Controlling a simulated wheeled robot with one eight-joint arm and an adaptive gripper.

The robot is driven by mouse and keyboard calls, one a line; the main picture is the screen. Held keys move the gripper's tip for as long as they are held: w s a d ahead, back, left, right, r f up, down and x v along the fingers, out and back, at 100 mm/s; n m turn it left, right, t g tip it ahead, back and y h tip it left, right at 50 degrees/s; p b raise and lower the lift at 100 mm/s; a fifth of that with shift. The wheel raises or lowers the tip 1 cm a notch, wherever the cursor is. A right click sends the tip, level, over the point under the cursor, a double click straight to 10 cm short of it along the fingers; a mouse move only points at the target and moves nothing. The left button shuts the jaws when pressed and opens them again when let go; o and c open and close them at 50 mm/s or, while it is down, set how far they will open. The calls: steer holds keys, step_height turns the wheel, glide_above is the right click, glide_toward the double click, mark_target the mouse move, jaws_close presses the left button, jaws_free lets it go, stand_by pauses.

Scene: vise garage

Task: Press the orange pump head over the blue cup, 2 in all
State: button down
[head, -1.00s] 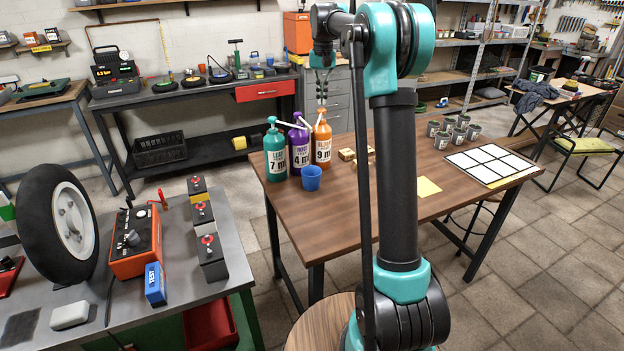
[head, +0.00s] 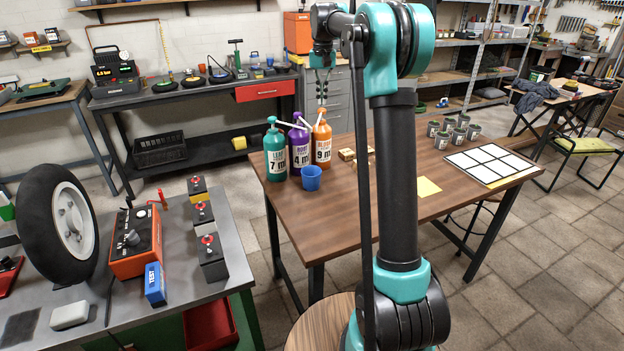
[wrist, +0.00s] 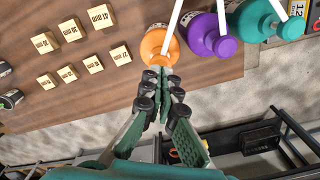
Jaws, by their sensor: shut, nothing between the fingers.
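The orange bottle (head: 321,143) stands on the wooden table, rightmost of three pump bottles, with the label 9. Its orange pump head shows in the wrist view (wrist: 158,60), just beyond my fingertips. My gripper (head: 321,98) points down directly over the orange pump; in the wrist view my gripper (wrist: 162,75) is shut and empty. Whether the fingertips touch the pump head I cannot tell. The blue cup (head: 311,178) stands upright in front of the bottles, near the pump spouts. The purple bottle (head: 299,150) and the teal bottle (head: 275,155) stand to the left.
Small wooden blocks (head: 347,154) lie right of the orange bottle. Several grey cans (head: 441,141) and a white grid board (head: 487,164) are farther right. A yellow note (head: 427,187) lies on the table. The front middle of the table is clear.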

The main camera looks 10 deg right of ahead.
mark_target(322, 109)
steer(key=shift+f, duration=0.1)
steer(key=shift+f, duration=1.55)
steer(key=shift+r, duration=1.6)
steer(key=shift+f, duration=0.15)
steer(key=shift+f, duration=1.4)
steer(key=shift+r, duration=1.55)
